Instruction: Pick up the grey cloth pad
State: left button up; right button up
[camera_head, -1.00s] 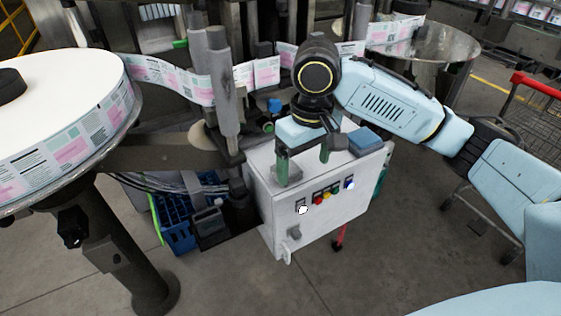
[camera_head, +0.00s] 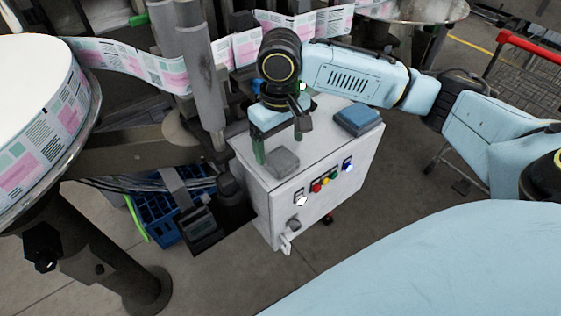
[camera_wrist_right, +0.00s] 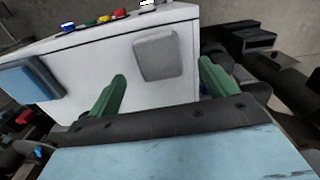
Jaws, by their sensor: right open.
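The grey cloth pad (camera_head: 283,161) lies flat on the top of the white control cabinet (camera_head: 322,152), near its left front edge. My right gripper (camera_head: 279,144) is open and empty above the cabinet top, close behind the pad in the head view. In the right wrist view the pad (camera_wrist_right: 160,56) shows whole, ahead of and between the two green fingertips of the gripper (camera_wrist_right: 162,72). The fingers appear apart from it. My left gripper is in neither view.
A blue pad (camera_head: 358,119) lies on the cabinet's right side; it also shows in the right wrist view (camera_wrist_right: 28,80). Buttons (camera_head: 322,184) line the cabinet front. A grey post (camera_head: 203,85) and the label web (camera_head: 140,66) stand close left and behind.

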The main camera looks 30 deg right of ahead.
aim_at(281, 157)
notch_tip(281, 157, down, 5)
jog(key=shift+s+r+b, duration=0.1)
jog(key=shift+r+b, duration=0.05)
jog(key=shift+b, duration=0.25)
jog(key=shift+c, duration=0.7)
jog(key=c, duration=0.9)
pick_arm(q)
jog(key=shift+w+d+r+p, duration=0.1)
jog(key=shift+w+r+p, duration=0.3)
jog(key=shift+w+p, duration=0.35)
pick_arm(e)
notch_tip(281, 157, up, 10)
jog(key=shift+f, duration=0.1)
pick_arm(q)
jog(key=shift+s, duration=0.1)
